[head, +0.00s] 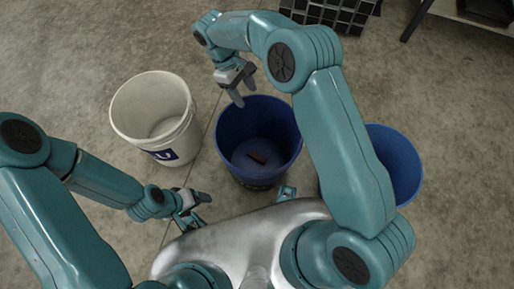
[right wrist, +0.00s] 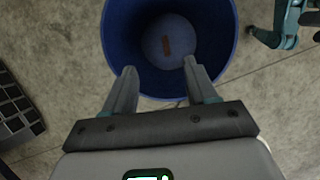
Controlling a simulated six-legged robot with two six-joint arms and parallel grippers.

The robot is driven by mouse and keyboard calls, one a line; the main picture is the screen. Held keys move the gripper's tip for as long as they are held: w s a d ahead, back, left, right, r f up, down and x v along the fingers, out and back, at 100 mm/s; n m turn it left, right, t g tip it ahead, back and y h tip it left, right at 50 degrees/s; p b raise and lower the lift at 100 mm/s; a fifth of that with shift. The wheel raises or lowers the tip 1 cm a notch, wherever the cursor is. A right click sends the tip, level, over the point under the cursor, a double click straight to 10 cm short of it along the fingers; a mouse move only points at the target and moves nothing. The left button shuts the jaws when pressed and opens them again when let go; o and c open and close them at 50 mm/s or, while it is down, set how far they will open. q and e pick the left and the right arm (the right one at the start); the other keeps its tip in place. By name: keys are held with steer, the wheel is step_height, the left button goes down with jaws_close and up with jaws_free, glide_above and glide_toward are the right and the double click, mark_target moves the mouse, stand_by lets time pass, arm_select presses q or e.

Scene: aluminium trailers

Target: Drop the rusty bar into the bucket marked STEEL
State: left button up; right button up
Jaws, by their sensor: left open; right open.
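A rusty brown bar (head: 257,158) lies on the floor of the middle blue bucket (head: 227,122). It also shows in the right wrist view as a small brown bar (right wrist: 166,45) at the bottom of the blue bucket (right wrist: 117,35). My right gripper (head: 246,99) is open and empty, above the far left rim of that bucket. In the right wrist view its two fingers (right wrist: 163,75) are apart with nothing between them. My left gripper (head: 196,211) is open and empty, low and to the left of the bucket. I cannot read a STEEL marking on any bucket.
A white bucket (head: 125,112) with a dark blue label stands at the left. Another blue bucket (head: 402,165) stands at the right, partly behind my right arm. A dark gridded crate (head: 330,13) is at the top. Bare concrete floor (head: 60,70) is at the upper left.

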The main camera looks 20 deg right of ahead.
steer(key=p+v, duration=0.1)
steer(key=v, duration=0.5)
stand_by(0.5)
